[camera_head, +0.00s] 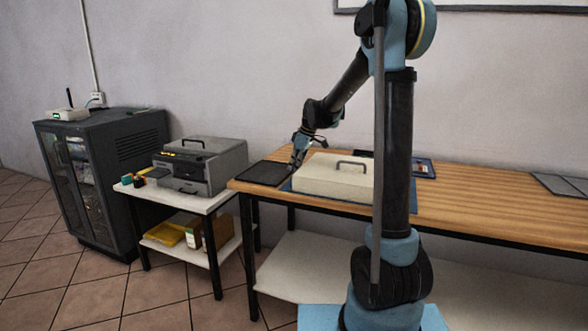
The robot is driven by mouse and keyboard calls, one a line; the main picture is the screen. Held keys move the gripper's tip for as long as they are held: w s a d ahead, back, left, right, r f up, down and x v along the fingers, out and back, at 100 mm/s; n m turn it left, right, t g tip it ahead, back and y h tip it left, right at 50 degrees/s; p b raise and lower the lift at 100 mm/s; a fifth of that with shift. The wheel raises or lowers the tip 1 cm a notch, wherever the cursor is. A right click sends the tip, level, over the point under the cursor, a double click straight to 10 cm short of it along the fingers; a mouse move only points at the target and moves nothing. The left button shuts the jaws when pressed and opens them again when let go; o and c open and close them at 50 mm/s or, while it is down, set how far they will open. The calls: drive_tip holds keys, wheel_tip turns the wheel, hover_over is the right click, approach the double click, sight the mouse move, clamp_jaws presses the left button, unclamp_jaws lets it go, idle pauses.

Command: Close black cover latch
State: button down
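A cream box or cover with a dark handle on top (334,178) sits on a blue mat (285,186) on the wooden table. A flat black panel (264,173) lies at the table's left end, beside the box. I cannot make out a black latch at this size. My gripper (294,164) points down at the box's left end, between the box and the black panel. I cannot tell whether it touches either. Its fingers are too small to show whether they are open or shut. My arm hides part of the box's right side.
The wooden table (480,205) is mostly clear to the right, with a grey flat object (562,185) at the far right. A printer (200,165) on a white stand and a dark cabinet (100,180) stand left.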

drive_tip(key=shift+d, duration=0.25)
drive_tip(key=shift+w+a, duration=0.15)
drive_tip(key=shift+a, duration=0.4)
drive_tip(key=a, duration=0.1)
drive_tip(key=w+a, duration=0.1)
drive_tip(key=a, duration=0.1)
drive_tip(key=shift+w+r, duration=0.1)
drive_tip(key=v, duration=0.9)
drive_tip(key=shift+r, duration=0.35)
